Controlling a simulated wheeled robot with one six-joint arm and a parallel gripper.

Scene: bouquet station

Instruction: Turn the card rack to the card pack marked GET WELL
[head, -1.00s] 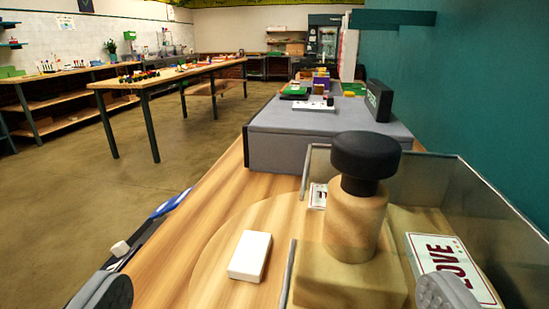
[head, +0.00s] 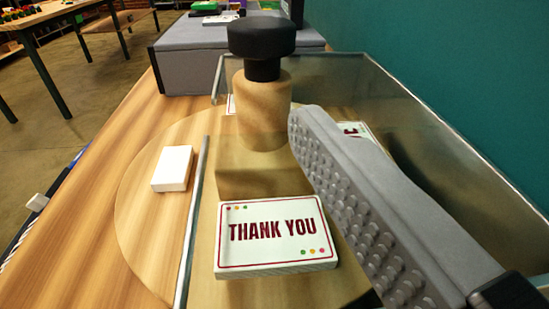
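The card rack is a round wooden turntable (head: 140,205) with a wooden post (head: 262,110) topped by a black knob (head: 262,38). A card pack marked THANK YOU (head: 275,238) lies at the front. Another pack (head: 357,130) is mostly hidden behind my gripper finger; only a few letters show. A third pack (head: 230,104) peeks out behind the post, its text unreadable. No GET WELL marking is readable. One finger of my gripper (head: 365,205) shows right of the post, its studded pad bare; the other finger is out of view. Whether the finger touches the post or knob is unclear.
A grey raised box (head: 185,62) stands behind, and a teal wall (head: 450,90) is at the right.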

